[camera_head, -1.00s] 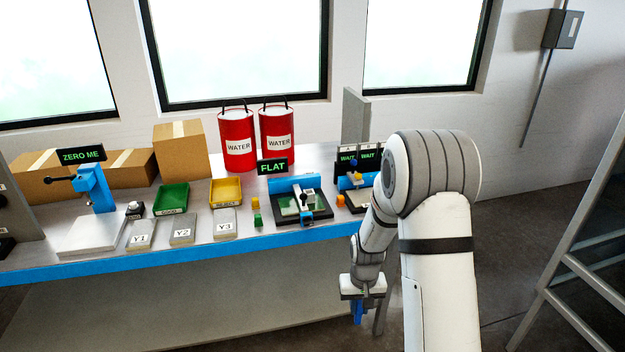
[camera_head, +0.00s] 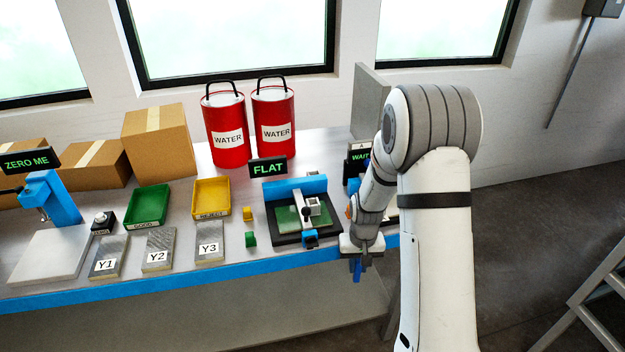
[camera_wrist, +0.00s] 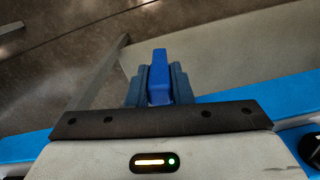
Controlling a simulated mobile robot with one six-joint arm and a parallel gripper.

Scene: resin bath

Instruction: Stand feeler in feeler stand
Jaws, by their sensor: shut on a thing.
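My gripper (camera_head: 357,268) hangs by the front edge of the bench, right of the fixture under the FLAT sign. It is shut on a blue piece, which I take to be the feeler (camera_wrist: 159,78). In the wrist view the feeler stands out between the two dark blue fingers, with the floor and bench edge behind it. I cannot make out the feeler stand for certain; my arm hides part of the bench's right end.
The bench's blue front edge (camera_head: 180,282) is close to my gripper. The black fixture (camera_head: 284,240) with a blue bar stands left of my arm.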

